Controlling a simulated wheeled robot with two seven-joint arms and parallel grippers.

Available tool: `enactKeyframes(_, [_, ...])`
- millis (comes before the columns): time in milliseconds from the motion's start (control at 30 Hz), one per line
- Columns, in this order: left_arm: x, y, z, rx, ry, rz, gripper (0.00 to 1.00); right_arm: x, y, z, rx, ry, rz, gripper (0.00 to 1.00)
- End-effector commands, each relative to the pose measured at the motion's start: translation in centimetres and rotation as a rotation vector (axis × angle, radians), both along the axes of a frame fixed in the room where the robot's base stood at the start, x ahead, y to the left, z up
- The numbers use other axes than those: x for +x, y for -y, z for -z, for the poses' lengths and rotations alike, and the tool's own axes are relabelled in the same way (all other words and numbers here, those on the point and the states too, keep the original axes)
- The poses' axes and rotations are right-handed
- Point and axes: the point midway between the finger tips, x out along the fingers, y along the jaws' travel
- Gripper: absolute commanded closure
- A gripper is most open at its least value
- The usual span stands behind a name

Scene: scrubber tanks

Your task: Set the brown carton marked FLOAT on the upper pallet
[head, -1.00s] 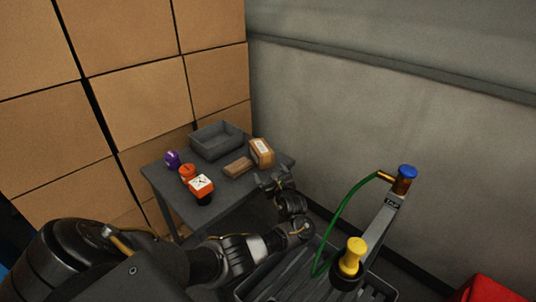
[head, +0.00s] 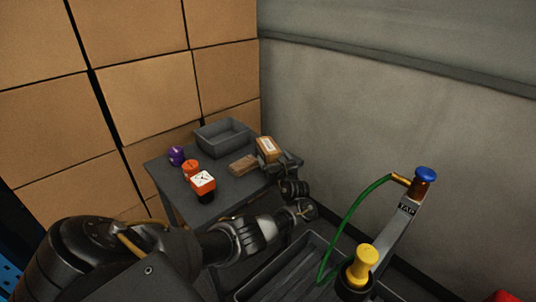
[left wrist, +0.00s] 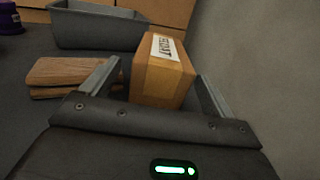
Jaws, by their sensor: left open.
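The brown carton (head: 268,151) stands on the right end of the grey table; it also shows in the left wrist view (left wrist: 164,82). A white label with dark, partly legible lettering is on its top. My left gripper (head: 287,165) is open at the carton's near side. In the left wrist view the two fingers (left wrist: 160,82) stand apart, one on each side of the carton; I cannot tell whether they touch it. I cannot identify an upper pallet in these views. My right gripper is out of view.
The table (head: 223,196) also holds a grey bin (head: 222,138), a low two-layer wooden piece (head: 243,165) left of the carton, and purple (head: 176,156) and orange (head: 202,182) items. A tap with a green hose (head: 343,218) stands at right, near the wall (head: 400,110).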

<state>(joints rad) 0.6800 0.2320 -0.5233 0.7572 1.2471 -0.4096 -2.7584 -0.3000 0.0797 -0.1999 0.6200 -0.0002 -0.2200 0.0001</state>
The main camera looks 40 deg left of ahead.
Motion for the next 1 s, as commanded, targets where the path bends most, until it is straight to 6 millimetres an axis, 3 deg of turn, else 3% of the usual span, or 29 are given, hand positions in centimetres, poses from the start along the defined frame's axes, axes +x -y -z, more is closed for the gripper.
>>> enactKeyframes(333, [2.1,-3.9,0.0,0.001,0.0,-0.001,0.13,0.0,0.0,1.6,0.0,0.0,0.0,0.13])
enactKeyframes(667, [2.4,-4.5,-0.1,-0.001,0.0,0.001,0.14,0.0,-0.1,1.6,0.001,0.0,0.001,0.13])
enactKeyframes(1000, [2.4,-4.5,-0.1,-0.001,0.0,0.001,0.59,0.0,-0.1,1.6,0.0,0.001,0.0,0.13])
